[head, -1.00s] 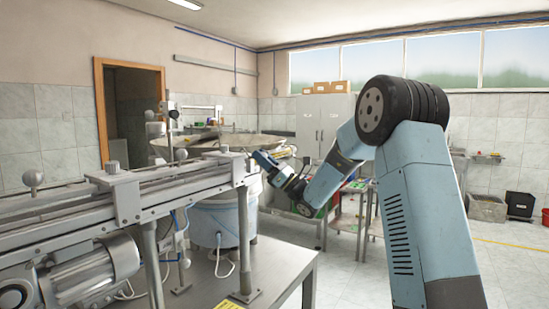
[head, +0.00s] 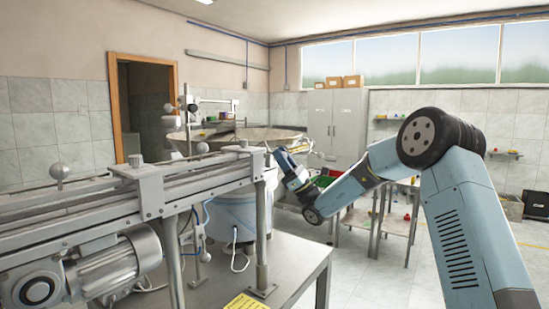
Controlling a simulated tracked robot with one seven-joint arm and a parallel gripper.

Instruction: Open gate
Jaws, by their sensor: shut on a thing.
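My gripper (head: 271,152) is small in the head view, at the right end of the grey metal conveyor rail (head: 205,172), above the big white-blue bucket (head: 233,213). Its fingers are shut on a small thin part at the rail's end, which looks like the gate (head: 267,158). The gate's outline is too small to make out, and how far it stands open cannot be told. My blue arm reaches in from the right.
A wide round bowl feeder (head: 285,135) stands behind the rail. A low side table (head: 398,228) stands behind my arm. The floor at right is mostly clear.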

